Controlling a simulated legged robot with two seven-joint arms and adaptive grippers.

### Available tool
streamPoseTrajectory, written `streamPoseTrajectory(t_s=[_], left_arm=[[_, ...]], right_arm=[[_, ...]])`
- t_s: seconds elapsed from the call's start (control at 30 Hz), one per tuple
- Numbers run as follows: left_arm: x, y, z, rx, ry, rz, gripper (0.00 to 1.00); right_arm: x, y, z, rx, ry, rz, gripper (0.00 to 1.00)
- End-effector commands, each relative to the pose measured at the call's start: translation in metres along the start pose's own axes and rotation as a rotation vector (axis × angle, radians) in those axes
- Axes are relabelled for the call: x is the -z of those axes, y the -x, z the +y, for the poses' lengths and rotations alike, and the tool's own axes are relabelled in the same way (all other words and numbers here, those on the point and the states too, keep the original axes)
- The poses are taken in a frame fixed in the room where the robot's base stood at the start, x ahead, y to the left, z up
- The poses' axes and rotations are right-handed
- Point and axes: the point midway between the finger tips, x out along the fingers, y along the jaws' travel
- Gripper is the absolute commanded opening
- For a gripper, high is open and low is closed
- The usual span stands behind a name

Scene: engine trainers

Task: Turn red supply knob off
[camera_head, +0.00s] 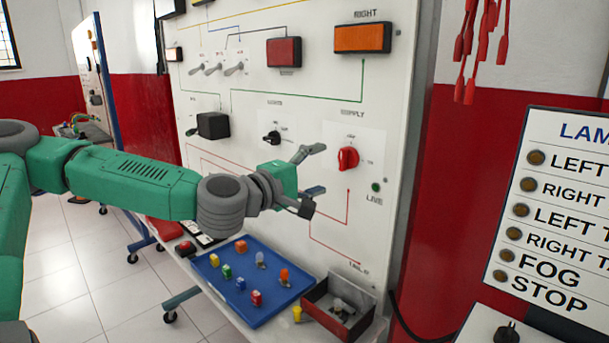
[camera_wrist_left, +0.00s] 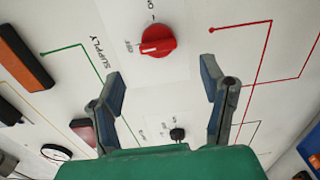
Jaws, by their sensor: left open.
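The red supply knob (camera_head: 348,158) is on the white panel (camera_head: 300,100), right of centre in the head view, under the SUPPLY label. In the left wrist view the red knob (camera_wrist_left: 155,41) lies ahead of and between my open fingers, with a pale ridge across its face. My left gripper (camera_head: 318,170) is open and empty, left of the knob in the head view. In the left wrist view its two fingers (camera_wrist_left: 164,85) are spread wide and do not touch the knob. My right gripper is not in view.
A black knob (camera_head: 271,138) sits left of the red one, and a green LIVE lamp (camera_head: 376,187) below right. A blue tray (camera_head: 222,292) with several small coloured parts and a red bin (camera_head: 312,303) lie below. A lamp board (camera_head: 545,190) stands at right.

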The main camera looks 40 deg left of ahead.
Motion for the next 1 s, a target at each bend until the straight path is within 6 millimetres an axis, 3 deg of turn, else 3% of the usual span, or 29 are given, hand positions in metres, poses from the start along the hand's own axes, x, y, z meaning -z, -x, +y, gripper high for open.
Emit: streamPoseTrajectory(t_s=[0.1,0.33,1.0], left_arm=[[0.001,0.019,0.001,-0.005,0.009,0.000,0.65],[0.002,0.035,0.000,-0.001,0.003,0.004,0.65],[0.002,0.039,-0.001,0.001,0.002,0.000,0.65]], right_arm=[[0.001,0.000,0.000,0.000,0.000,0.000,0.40],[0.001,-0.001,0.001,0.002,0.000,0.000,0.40],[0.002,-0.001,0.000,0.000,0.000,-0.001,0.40]])
